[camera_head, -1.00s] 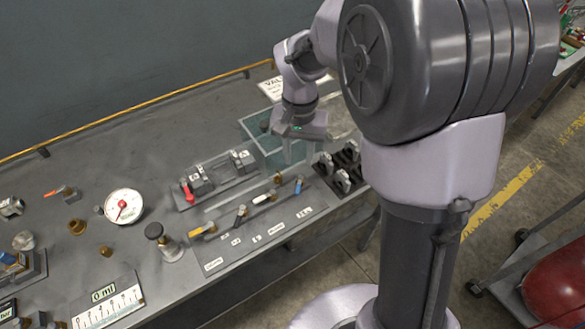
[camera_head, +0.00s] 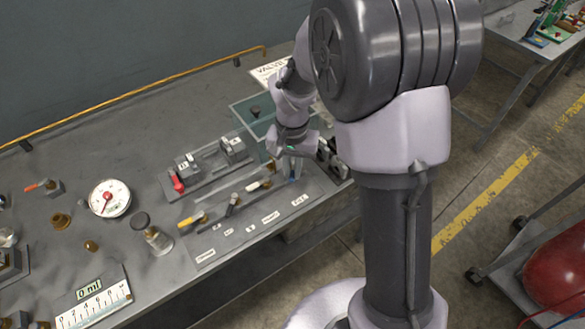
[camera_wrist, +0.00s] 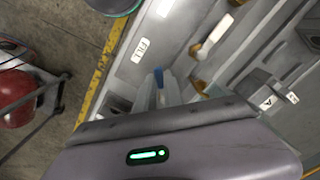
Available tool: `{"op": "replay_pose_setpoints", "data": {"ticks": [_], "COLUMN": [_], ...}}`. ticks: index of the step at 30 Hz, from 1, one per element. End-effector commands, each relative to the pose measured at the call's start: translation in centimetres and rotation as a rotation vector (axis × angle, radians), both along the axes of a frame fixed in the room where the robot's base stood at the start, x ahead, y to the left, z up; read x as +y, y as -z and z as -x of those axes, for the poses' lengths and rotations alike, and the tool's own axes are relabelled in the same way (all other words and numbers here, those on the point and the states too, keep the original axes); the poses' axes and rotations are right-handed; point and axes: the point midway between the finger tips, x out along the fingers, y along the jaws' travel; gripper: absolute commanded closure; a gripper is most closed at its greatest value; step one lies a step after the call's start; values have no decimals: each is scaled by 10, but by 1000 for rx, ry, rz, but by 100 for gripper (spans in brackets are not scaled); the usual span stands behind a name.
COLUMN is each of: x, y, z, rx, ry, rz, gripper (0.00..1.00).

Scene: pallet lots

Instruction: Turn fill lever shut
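The fill lever has a blue handle (camera_wrist: 158,78) beside a white FILL label (camera_wrist: 141,50) in the wrist view. In the head view the label (camera_head: 299,200) is at the right end of the valve panel, and the handle is mostly hidden by my gripper. My gripper (camera_head: 290,168) is low over that end of the panel. In the wrist view its two fingers (camera_wrist: 158,95) stand on either side of the blue handle, apparently with small gaps. I cannot tell whether either finger touches it.
A white-handled lever (camera_wrist: 216,34) stands close by, and a yellow-handled one (camera_head: 191,219) is farther left. A teal-walled bin (camera_head: 240,111) is behind my gripper. A red-handled lever block (camera_head: 178,182) and a gauge (camera_head: 109,199) are to the left.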

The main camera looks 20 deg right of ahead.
Motion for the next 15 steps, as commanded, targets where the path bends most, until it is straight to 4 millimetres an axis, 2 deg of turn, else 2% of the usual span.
{"op": "replay_pose_setpoints", "data": {"ticks": [8,15], "x": [0,4], "y": [0,0], "z": [0,-2], "rx": [0,0], "ry": [10,108], "rz": [0,0], "gripper": [100,100]}}
